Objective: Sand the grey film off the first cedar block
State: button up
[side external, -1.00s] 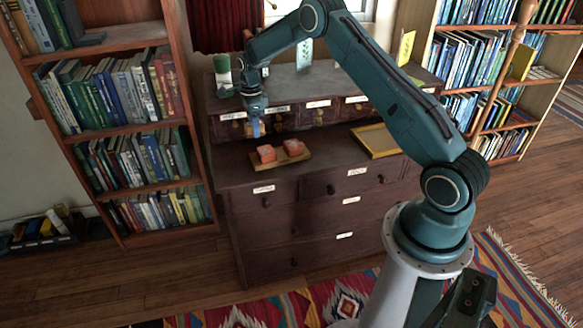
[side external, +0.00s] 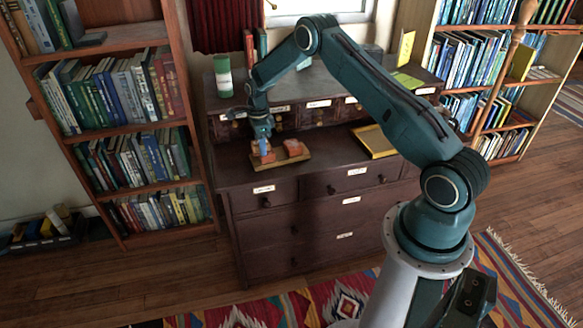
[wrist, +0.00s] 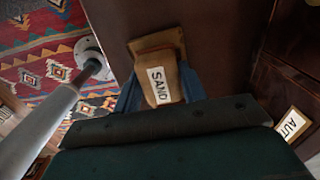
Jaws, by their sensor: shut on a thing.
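Two orange-red cedar blocks sit on a small wooden tray (side external: 283,161) on the dresser top. The right block (side external: 294,147) is clear to see; the left block (side external: 267,158) is partly hidden by my gripper. My gripper (side external: 262,147) points down at the left block. It is shut on a tan sanding block (wrist: 157,85) with a white SAND label, seen between the blue fingers in the wrist view. I cannot tell whether the sanding block touches the cedar block. Any grey film is too small to make out.
An empty yellow tray (side external: 375,141) lies on the dresser top to the right. A row of small labelled drawers (side external: 312,115) stands behind. A green and white canister (side external: 223,76) stands on the upper shelf at left. The dresser top between the trays is free.

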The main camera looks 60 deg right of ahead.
jog(key=s+d, duration=0.2)
jog(key=d, duration=0.1)
jog(key=shift+s, duration=0.3)
jog(key=shift+w+a, duration=0.85)
jog(key=shift+a, duration=0.2)
jog(key=shift+w+a, duration=0.85)
jog(key=shift+a, duration=0.15)
jog(key=shift+w+a+r, duration=0.1)
jog(key=shift+r, duration=3.95)
